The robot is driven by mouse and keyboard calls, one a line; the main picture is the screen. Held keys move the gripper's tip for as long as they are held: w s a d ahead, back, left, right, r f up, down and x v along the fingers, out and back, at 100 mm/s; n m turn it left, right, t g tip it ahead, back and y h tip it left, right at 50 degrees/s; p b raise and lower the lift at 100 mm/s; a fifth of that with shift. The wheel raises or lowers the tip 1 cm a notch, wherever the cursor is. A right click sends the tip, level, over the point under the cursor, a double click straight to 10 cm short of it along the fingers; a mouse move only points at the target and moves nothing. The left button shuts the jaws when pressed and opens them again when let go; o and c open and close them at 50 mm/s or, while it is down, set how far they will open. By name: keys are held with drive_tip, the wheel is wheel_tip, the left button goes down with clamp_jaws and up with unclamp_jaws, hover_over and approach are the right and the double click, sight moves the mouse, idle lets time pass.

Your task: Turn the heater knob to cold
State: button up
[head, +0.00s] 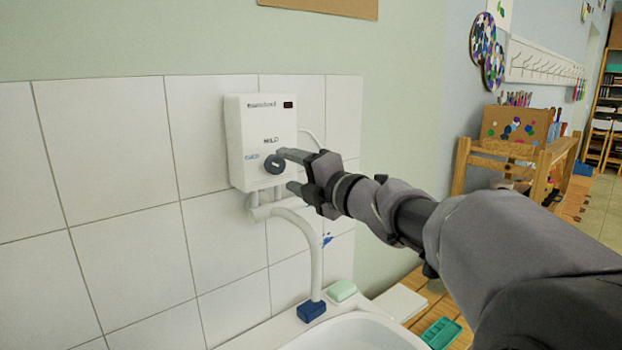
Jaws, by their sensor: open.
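A white wall-mounted heater (241,135) hangs on the tiled wall in the middle of the head view. Its dark round knob (275,165) is low on the front face, with the word "MILD" above it and a small blue label to its left. The knob's pointer is too small to read clearly. My gripper (288,171) is open, reaching in from the right. Its upper finger is close to the knob's upper right side and its lower finger is below the knob. I cannot tell whether either finger touches the knob.
A white pipe (316,255) runs down from the heater to a blue base (311,311) at the white sink (362,335). A green soap bar (342,290) lies on the sink's edge. A wooden table (510,165) with art supplies stands at the right.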

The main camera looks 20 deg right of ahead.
drive_tip(key=p+v, duration=0.2)
drive_tip(key=v, duration=1.2)
drive_tip(key=shift+s+p, duration=0.15)
drive_tip(key=shift+p, duration=0.2)
